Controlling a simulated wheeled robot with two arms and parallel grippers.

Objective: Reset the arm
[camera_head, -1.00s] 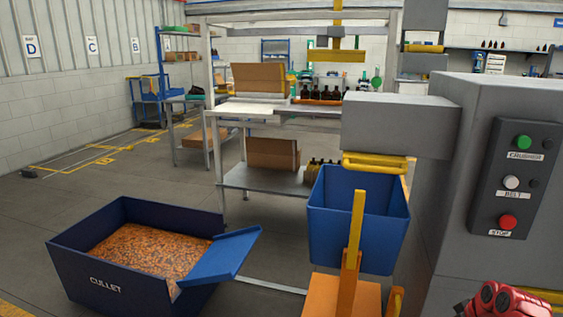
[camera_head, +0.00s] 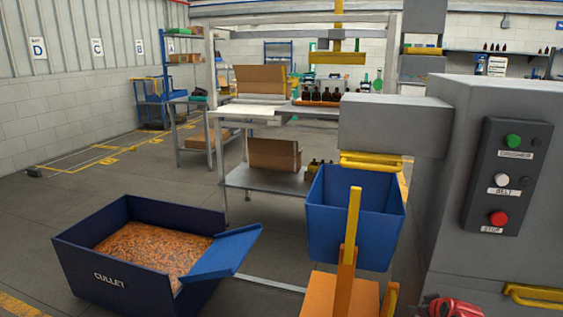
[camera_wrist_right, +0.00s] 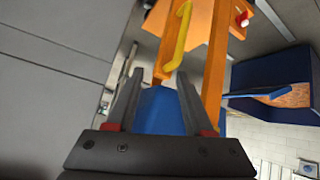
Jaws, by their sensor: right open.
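My right gripper (camera_wrist_right: 159,78) is open in the right wrist view, with two grey fingers apart and nothing between the tips. Behind the fingers are an orange frame with a yellow handle (camera_wrist_right: 178,42) and a small patch of blue. In the head view only a red part of my right arm (camera_head: 450,306) shows at the bottom edge, in front of the grey machine. Its fingers cannot be made out there. My left gripper is not in view.
A grey machine (camera_head: 465,210) with green, white and red buttons stands at right. A blue bin (camera_head: 350,225) sits by an orange stand (camera_head: 338,295). A CULLET crate (camera_head: 120,285) of amber bits is at lower left. Dark bottles (camera_head: 318,94) stand on a bench.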

